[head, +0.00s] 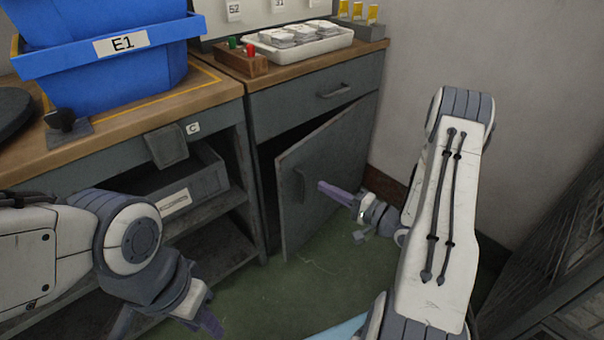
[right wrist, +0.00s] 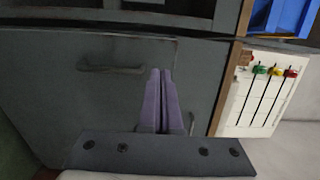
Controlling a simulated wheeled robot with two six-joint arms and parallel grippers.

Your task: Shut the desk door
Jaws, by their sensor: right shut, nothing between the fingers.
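The grey desk door (head: 325,165) stands ajar below the drawer. Its left edge is swung out from the cabinet, with a dark gap behind it. Its handle (head: 299,186) is near that free edge. My right gripper (head: 322,185) is shut and empty, its purple fingers pointing at the door's outer face just right of the handle. Whether the tips touch the door I cannot tell. In the right wrist view the shut fingers (right wrist: 159,100) lie in front of a grey panel with a handle (right wrist: 112,69). My left gripper (head: 211,323) is low at the bottom edge, its jaws unclear.
The desk (head: 140,115) carries a blue E1 bin (head: 110,65), a white tray (head: 298,42) and a small wooden block with red and green pieces (head: 240,60). A drawer (head: 320,95) above the door is closed. Green floor (head: 320,280) lies clear before the door.

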